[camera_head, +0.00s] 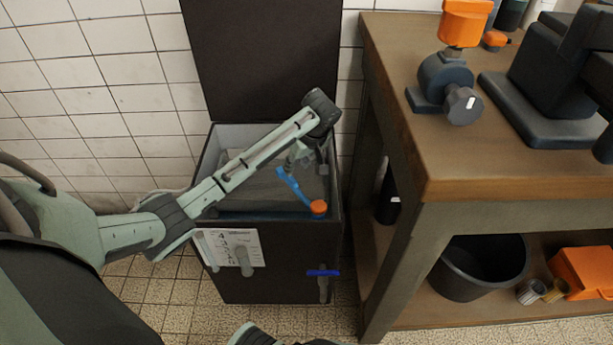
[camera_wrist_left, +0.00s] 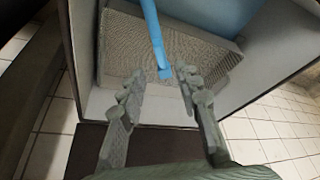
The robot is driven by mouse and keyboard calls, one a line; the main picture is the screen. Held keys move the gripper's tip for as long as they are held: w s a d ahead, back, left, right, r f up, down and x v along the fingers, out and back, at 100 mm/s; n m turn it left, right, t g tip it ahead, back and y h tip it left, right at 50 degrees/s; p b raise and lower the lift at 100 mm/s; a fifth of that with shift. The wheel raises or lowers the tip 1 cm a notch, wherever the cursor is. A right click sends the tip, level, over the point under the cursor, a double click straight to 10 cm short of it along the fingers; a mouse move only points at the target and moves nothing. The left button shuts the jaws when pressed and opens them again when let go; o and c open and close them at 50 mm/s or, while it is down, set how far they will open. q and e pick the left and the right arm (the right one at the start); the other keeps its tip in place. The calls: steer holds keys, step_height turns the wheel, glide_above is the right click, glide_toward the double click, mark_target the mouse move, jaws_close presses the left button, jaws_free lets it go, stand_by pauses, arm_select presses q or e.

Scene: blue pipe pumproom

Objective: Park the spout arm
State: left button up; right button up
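The blue spout arm (camera_head: 290,184) lies over the open top of a dark box (camera_head: 270,275), with an orange cap (camera_head: 318,207) at its front end near the rim. In the left wrist view the blue bar (camera_wrist_left: 154,35) comes down from the top edge, its end between my fingertips. My left gripper (camera_head: 298,158) reaches in over the box and points down at the spout's back end. In the wrist view my left gripper (camera_wrist_left: 161,77) is open, with gaps beside the bar and no clear contact. My right gripper is not in view.
A grey ribbed block (camera_wrist_left: 120,45) sits inside the box. The box's dark lid (camera_head: 265,60) stands upright behind. A blue-handled tap (camera_head: 323,272) and a printed sheet (camera_head: 228,247) are on the front. A wooden bench (camera_head: 440,195) stands close at the right.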

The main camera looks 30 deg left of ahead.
mark_target(292, 178)
arm_select(q)
steer(key=shift+f, duration=0.3)
steer(key=b+x, duration=0.1)
steer(key=x, duration=0.5)
steer(key=shift+a, duration=0.15)
steer(key=shift+w+a+f, duration=0.1)
steer(key=shift+a+f, duration=0.05)
steer(key=shift+f, duration=0.35)
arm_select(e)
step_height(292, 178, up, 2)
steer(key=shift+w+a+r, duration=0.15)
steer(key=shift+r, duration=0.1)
arm_select(q)
steer(key=c, duration=0.7)
jaws_close()
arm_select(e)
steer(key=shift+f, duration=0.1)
